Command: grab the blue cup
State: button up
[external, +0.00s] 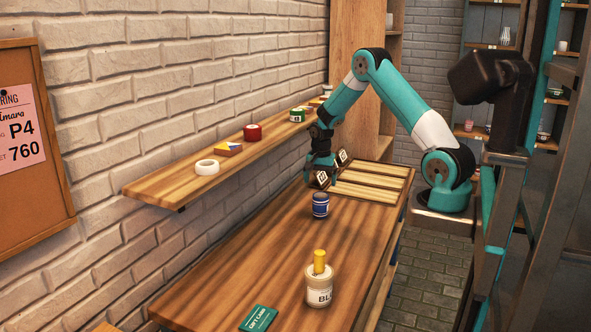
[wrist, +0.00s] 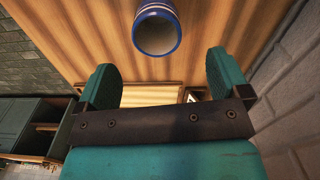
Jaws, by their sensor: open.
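The blue cup (external: 320,205) stands upright on the wooden table, blue with a pale band. In the wrist view the cup (wrist: 157,32) shows at the top centre, its round blue rim towards the camera. My gripper (external: 322,178) is above the table, just beyond and a little above the cup in the external view. In the wrist view my gripper (wrist: 160,75) has its two teal fingers spread wide apart with nothing between them. The cup lies ahead of the fingertips, apart from them.
A slatted wooden tray (external: 372,183) sits at the table's far end. A white jar (external: 319,288) with a yellow top and a green card (external: 258,318) are nearer. A wall shelf (external: 165,186) with small items runs along the left. The table around the cup is clear.

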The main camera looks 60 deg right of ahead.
aim_at(320, 202)
jog(key=shift+s+f+p, duration=0.2)
jog(key=shift+f+p, duration=1.15)
jog(key=shift+f, duration=3.5)
jog(key=c, duration=1)
jog(key=shift+c, duration=0.6)
jog(key=shift+r, duration=0.1)
